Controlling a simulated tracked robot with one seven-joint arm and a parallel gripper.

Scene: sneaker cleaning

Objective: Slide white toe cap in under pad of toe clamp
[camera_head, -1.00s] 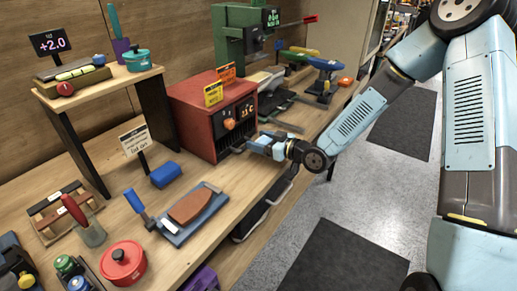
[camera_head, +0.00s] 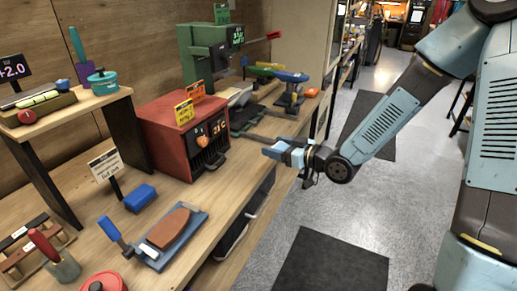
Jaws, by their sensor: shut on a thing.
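My gripper (camera_head: 270,152) is at the front edge of the bench, to the right of the red box. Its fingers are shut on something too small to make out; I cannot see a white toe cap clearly. A blue-grey board (camera_head: 193,224) with a brown sole-shaped piece (camera_head: 168,228) lies on the bench at lower left, well apart from my gripper. A blue-handled lever (camera_head: 110,229) stands at its left end, possibly the toe clamp. Its pad cannot be told apart, and a small whitish piece (camera_head: 142,251) shows beside it.
A green machine (camera_head: 198,62) and a blue-topped stand (camera_head: 291,77) are farther back. A blue block (camera_head: 140,198) lies near the board. The floor to the right is open, with dark mats (camera_head: 330,262).

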